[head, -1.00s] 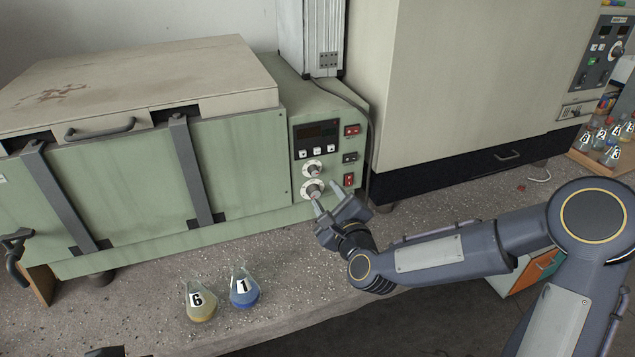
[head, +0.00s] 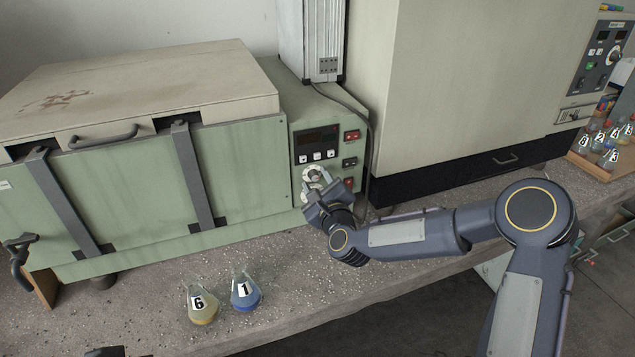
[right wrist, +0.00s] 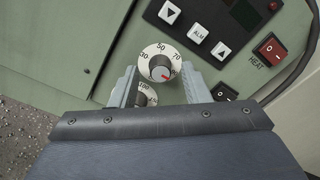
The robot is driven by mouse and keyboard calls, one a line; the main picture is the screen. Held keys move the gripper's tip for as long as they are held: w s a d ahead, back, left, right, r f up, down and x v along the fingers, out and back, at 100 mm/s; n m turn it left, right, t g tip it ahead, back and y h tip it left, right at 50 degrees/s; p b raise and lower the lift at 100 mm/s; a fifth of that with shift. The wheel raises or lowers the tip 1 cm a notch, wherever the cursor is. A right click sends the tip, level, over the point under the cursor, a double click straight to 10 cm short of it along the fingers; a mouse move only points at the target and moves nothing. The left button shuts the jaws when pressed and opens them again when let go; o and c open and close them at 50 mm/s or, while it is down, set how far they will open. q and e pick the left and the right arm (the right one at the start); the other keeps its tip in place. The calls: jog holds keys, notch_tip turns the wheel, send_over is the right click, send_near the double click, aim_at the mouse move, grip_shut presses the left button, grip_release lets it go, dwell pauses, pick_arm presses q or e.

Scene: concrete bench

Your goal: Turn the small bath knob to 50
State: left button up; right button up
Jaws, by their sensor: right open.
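The bath is a green box with a control panel at its right end. The upper, smaller knob (head: 314,174) is pale with a numbered white dial. In the right wrist view this knob (right wrist: 160,64) shows 30, 50 and 70 on its dial, and its red mark points to the lower right, past 70. A second dial (right wrist: 148,97) lies below it, partly hidden by my gripper. My right gripper (head: 316,190) is open in front of the panel. In the right wrist view its fingers (right wrist: 160,78) stand either side of the upper knob; contact cannot be told.
Push buttons (head: 317,156) and red and black switches (head: 350,162) sit close to the knobs. A cable (head: 371,140) runs down right of the panel. Flasks 6 (head: 202,308) and 1 (head: 245,294) stand on the bench in front. A large beige cabinet (head: 450,80) stands to the right.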

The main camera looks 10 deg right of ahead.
grip_shut()
jog(key=shift+f+n+b, duration=0.2)
jog(key=shift+n+b, duration=0.2)
jog(key=shift+b, duration=0.35)
jog(key=n+b, duration=0.5)
jog(key=b, duration=0.1)
jog(key=shift+f+n+b, duration=0.1)
jog(key=shift+n+b, duration=0.3)
jog(key=n+b, duration=0.3)
jog(key=shift+n, duration=0.3)
jog(key=n+b, duration=0.1)
jog(key=n, duration=0.2)
jog(key=shift+b, duration=0.35)
jog(key=n, duration=0.2)
jog(key=n+b, duration=0.1)
jog(key=shift+r+n+y, duration=0.2)
jog(key=shift+n+y, duration=0.1)
jog(key=shift+n, duration=0.1)
jog(key=n+b, duration=0.1)
jog(key=n, duration=0.2)
jog(key=shift+n, duration=0.3)
jog(key=shift+n+y+b, duration=0.3)
jog(key=shift+n+b, duration=0.1)
jog(key=shift+n, duration=1.5)
